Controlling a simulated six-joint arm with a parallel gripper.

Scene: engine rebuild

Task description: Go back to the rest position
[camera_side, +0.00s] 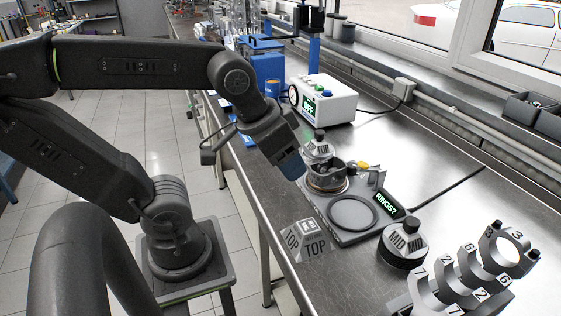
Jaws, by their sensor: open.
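My gripper (292,166) hangs over the bench's left edge, just left of the grey fixture plate (345,238), with its blue-grey end pointing down and right. Its jaws are small here, but it looks open, with nothing seen in it. A round metal part (326,178) sits on the plate right of my gripper, and a grey part marked TOP (318,149) shows just above and behind it. A dark ring (353,213) lies flat on the plate. Whether my gripper touches the round part cannot be told; they look apart.
A small display reading "RINGS?" (388,206) stands at the plate's right. A TOP-marked block (306,243), a MID-marked holder (403,246) and numbered half-ring caps (474,272) are in front. A white box (323,101) with an OFF display stands behind. The bench right of the plate is partly clear.

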